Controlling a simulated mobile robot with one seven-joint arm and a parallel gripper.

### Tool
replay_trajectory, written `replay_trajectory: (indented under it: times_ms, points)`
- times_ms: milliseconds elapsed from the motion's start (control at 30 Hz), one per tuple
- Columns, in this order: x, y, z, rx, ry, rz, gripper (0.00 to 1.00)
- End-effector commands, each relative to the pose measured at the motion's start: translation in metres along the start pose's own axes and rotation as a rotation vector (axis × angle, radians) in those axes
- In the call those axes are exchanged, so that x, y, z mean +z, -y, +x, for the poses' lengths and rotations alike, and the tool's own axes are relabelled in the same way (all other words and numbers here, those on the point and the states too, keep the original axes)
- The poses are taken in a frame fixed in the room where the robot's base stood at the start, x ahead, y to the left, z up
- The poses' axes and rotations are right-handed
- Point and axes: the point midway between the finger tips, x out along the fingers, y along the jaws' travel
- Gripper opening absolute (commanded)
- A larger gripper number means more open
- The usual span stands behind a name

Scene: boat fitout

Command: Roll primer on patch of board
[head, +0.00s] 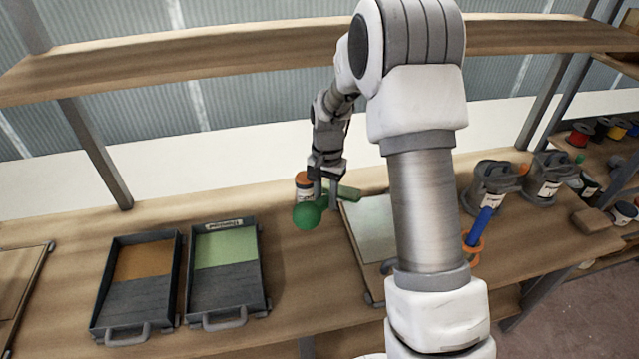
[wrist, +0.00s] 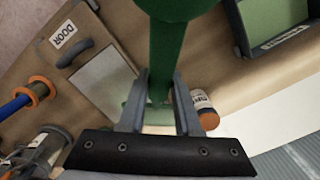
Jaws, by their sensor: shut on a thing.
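My gripper (head: 318,192) is shut on a green roller (head: 307,215), held above the bench left of the board. In the wrist view the roller (wrist: 180,45) runs up between the fingers (wrist: 160,105). The board (head: 372,225) lies on the bench with a pale grey patch, partly hidden behind my arm. In the wrist view the board has a DOOR label, a handle and the pale patch (wrist: 98,78). A dark tray with pale green paint (head: 225,248) and a label too small to read stands left; its corner shows in the wrist view (wrist: 242,25).
A second dark tray with orange-brown paint (head: 145,262) stands further left. An orange-capped jar (head: 303,183) is close behind the roller. Blue-handled tool (head: 480,225) and grey containers (head: 492,188) stand right of my arm. A shelf (head: 200,60) crosses above the bench.

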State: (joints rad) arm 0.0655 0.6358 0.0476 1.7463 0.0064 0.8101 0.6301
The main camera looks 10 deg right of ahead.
Motion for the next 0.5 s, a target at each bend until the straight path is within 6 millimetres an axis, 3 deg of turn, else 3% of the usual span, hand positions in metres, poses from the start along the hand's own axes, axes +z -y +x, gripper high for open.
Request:
replay_trajectory:
  times_ms: [100, 300, 500]
  points:
    - [-0.025, 0.015, 0.010, -0.021, -0.001, 0.252, 0.00]
    - [-0.058, 0.034, 0.016, -0.050, 0.009, 0.629, 0.00]
    - [-0.075, 0.044, 0.018, -0.066, 0.021, 0.853, 0.00]
